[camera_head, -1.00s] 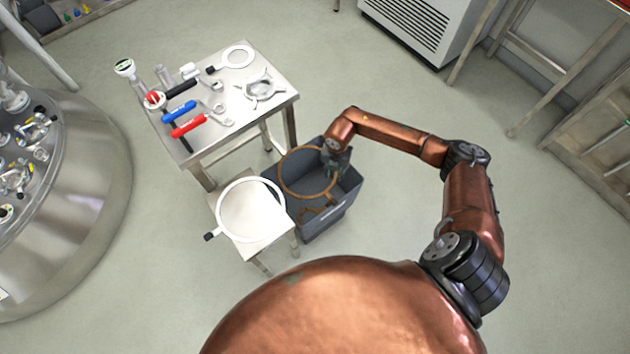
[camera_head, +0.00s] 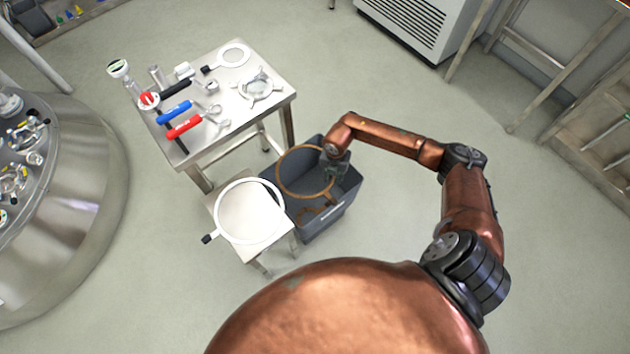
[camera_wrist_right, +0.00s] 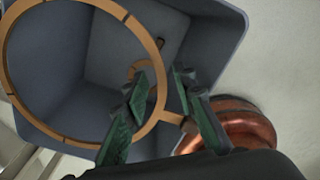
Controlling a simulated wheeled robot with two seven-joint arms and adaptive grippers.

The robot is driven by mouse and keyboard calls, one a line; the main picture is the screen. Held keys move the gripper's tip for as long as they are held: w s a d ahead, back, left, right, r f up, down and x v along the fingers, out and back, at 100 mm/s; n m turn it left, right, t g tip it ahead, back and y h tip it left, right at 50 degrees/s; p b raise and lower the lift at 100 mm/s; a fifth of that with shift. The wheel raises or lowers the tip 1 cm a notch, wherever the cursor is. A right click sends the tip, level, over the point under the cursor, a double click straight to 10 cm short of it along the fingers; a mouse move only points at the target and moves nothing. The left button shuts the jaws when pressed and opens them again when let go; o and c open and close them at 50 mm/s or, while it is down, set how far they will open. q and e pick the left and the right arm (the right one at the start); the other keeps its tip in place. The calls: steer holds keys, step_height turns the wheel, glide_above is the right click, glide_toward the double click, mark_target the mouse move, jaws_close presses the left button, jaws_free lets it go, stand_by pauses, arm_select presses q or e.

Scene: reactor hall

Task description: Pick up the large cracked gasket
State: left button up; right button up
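The large cracked gasket (camera_head: 280,187) is a thin brown ring with dark breaks and a short tab. It is at the grey bin's opening, and I cannot tell whether it leans on the rim. My right gripper (camera_head: 335,170) is at its right side in the head view. In the right wrist view the gasket (camera_wrist_right: 73,139) fills the left half. My right gripper's green-and-black fingers (camera_wrist_right: 162,78) are apart, with the ring's band and tab between them and a visible gap. My left gripper is out of view.
The grey bin (camera_head: 335,213) also holds smaller brown pieces (camera_head: 316,214). Left of it, a low stand (camera_head: 262,243) bears a white ring (camera_head: 218,232) with a black tab. A metal table (camera_head: 215,150) behind holds tools and fittings. Floor right of the bin is clear.

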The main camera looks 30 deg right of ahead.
steer(key=shift+f, duration=0.1)
steer(key=shift+c, duration=0.2)
jaws_close()
stand_by(0.4)
